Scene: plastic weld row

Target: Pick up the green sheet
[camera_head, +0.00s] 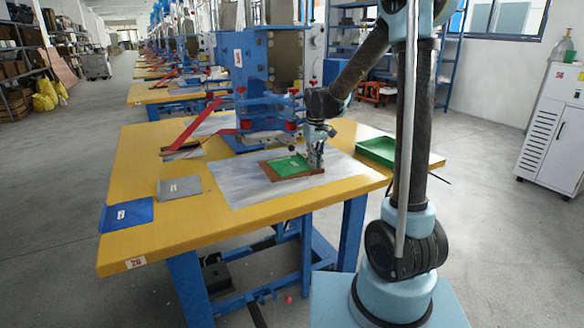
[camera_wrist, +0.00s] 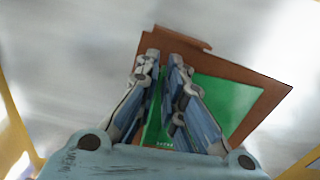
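The green sheet (camera_head: 290,165) lies on a flat brown board (camera_head: 268,171) on the table. In the wrist view the green sheet (camera_wrist: 217,101) shows between and to the right of my fingers, with the brown board (camera_wrist: 262,88) around it. My gripper (camera_head: 316,164) points down at the right part of the sheet. In the wrist view my gripper's fingertips (camera_wrist: 164,60) are close together with a narrow gap. I cannot tell whether they pinch the sheet. Part of the sheet is hidden behind the fingers.
A grey mat (camera_head: 232,183) lies under the board on the yellow table (camera_head: 180,222). A blue sheet (camera_head: 126,214) and a grey sheet (camera_head: 180,187) lie at the left. A green tray (camera_head: 376,150) is at the right. A blue machine (camera_head: 250,80) stands behind.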

